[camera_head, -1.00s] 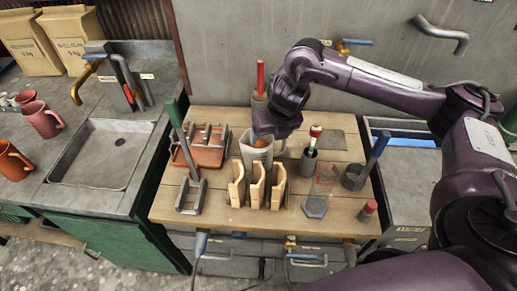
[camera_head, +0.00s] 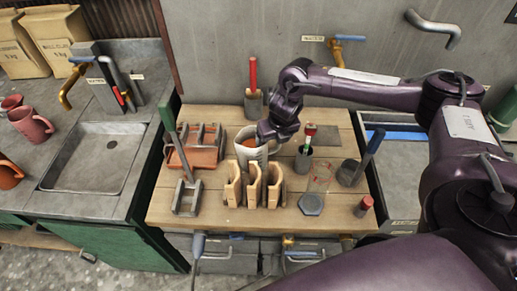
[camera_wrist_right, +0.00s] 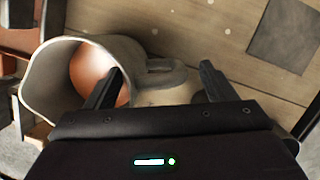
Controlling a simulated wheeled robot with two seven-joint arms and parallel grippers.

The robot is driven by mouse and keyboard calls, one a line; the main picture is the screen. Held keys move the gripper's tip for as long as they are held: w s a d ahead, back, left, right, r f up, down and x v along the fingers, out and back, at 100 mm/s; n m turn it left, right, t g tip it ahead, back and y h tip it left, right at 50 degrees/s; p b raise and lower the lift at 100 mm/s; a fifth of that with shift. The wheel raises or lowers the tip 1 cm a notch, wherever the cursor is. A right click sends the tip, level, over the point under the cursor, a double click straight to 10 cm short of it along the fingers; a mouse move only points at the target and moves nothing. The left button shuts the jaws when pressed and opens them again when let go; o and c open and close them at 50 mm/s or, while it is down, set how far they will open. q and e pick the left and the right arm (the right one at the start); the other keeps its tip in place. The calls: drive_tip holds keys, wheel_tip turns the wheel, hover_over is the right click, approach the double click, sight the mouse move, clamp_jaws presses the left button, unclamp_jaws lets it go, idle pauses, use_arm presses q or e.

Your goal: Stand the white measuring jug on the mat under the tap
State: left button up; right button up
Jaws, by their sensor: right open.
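The white measuring jug (camera_head: 246,153) stands on the wooden table behind the wooden holders, with something orange inside. It also shows in the right wrist view (camera_wrist_right: 50,85), with its handle (camera_wrist_right: 165,78) between my fingertips. My right gripper (camera_wrist_right: 160,75) is open. One finger overlaps the jug's rim and mouth; the other is beyond the handle. I cannot tell whether they touch the jug. A dark grey square mat (camera_head: 328,139) lies bare at the table's back right. The tap (camera_head: 338,46), with a blue lever, is on the wall behind. My left gripper is out of view.
Close to the jug are wooden holders (camera_head: 254,186), an orange tray rack (camera_head: 203,156) and a dark cup with a red-and-green handle (camera_head: 304,158). A clear beaker (camera_head: 319,178) and a grey pot (camera_head: 350,174) stand at the right. A sink (camera_head: 93,160) is left.

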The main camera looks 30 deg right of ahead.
clamp_jaws()
idle(0.5)
drive_tip(key=shift+w+r, duration=0.1)
drive_tip(key=shift+r, duration=0.05)
